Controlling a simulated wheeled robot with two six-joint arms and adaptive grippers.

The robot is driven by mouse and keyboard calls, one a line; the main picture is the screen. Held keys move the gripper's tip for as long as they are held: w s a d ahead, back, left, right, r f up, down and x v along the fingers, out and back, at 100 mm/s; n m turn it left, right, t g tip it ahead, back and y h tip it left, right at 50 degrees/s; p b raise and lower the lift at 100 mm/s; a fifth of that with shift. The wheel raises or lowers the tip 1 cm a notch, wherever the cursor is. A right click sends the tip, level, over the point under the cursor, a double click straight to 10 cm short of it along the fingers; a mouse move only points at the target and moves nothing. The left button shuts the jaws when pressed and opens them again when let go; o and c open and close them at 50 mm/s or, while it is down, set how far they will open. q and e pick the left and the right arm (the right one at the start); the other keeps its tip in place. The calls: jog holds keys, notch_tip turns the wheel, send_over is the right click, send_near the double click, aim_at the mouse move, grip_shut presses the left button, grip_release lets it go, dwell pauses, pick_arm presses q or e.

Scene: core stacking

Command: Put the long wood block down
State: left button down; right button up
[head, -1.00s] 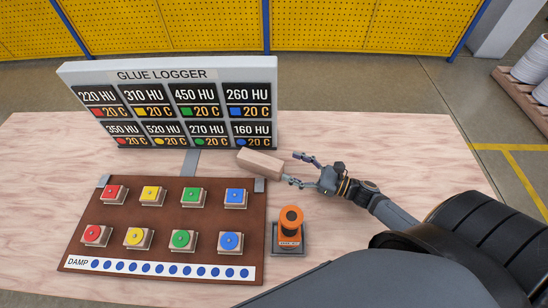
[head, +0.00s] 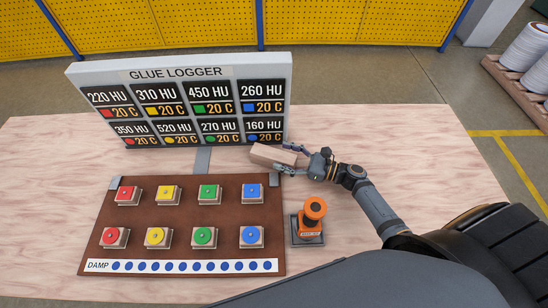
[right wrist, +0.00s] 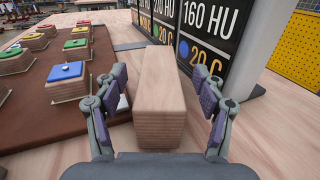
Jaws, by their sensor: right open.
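The long wood block (head: 272,155) lies on the table behind the board's right back corner, in front of the display. My right gripper (head: 290,159) is at the block's right end with its fingers around it. In the right wrist view the block (right wrist: 159,100) lies lengthwise between the open fingers of the right gripper (right wrist: 160,92), with a gap visible on both sides. My left gripper is not in view.
The Glue Logger display (head: 176,74) stands close behind the block. The brown board (head: 180,254) with several coloured buttons lies in front. An orange device (head: 313,215) stands right of the board. The table's right side (head: 420,150) is clear.

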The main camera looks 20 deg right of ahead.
aim_at(274, 153)
jog(key=x, duration=0.4)
jog(key=shift+w+f, duration=0.1)
jog(key=shift+c, duration=1.6)
grip_shut()
notch_tip(274, 153, up, 10)
jog(key=shift+p, duration=0.75)
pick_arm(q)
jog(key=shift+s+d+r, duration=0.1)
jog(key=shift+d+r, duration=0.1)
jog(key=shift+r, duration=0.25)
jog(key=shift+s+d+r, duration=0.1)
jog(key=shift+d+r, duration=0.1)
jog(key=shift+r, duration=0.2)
